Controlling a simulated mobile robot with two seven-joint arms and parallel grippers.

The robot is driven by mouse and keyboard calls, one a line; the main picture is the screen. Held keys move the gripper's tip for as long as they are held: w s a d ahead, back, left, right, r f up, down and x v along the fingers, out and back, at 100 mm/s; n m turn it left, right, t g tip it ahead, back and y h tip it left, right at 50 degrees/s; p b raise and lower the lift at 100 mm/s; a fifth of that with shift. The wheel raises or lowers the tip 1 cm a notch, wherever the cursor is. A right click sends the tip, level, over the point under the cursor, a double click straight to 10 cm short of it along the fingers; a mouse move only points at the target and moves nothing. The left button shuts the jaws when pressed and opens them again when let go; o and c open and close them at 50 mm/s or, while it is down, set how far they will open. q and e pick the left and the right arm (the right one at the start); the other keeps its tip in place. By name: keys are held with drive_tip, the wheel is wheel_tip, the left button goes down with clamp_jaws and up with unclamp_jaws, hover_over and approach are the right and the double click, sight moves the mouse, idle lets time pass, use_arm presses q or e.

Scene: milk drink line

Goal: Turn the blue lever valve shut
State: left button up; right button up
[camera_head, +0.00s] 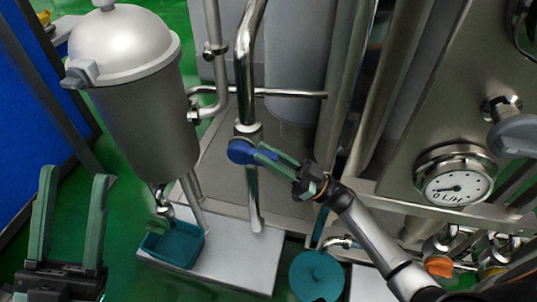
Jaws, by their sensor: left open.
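The blue lever valve (239,151) sits on a vertical steel pipe near the middle of the head view. My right gripper (259,153) reaches it from the right, with its green fingertips at the blue part. The fingers overlap the lever, and I cannot tell whether they are shut on it or only beside it. Part of the lever is hidden behind the fingers. My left gripper (73,175) is at the lower left, open and empty, with its two green fingers pointing up, far from the valve.
A domed steel vessel (140,110) stands left of the valve, with a teal tray (174,246) below its outlet. A round teal lid (316,276) is below my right arm. Steel pipes crowd the valve.

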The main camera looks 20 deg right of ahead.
drive_tip(key=o, duration=0.4)
drive_tip(key=v, duration=1.2)
drive_tip(key=shift+s+d+f, duration=0.1)
drive_tip(key=shift+s+d, duration=0.05)
drive_tip(key=shift+d, duration=0.05)
drive_tip(key=shift+a, duration=0.1)
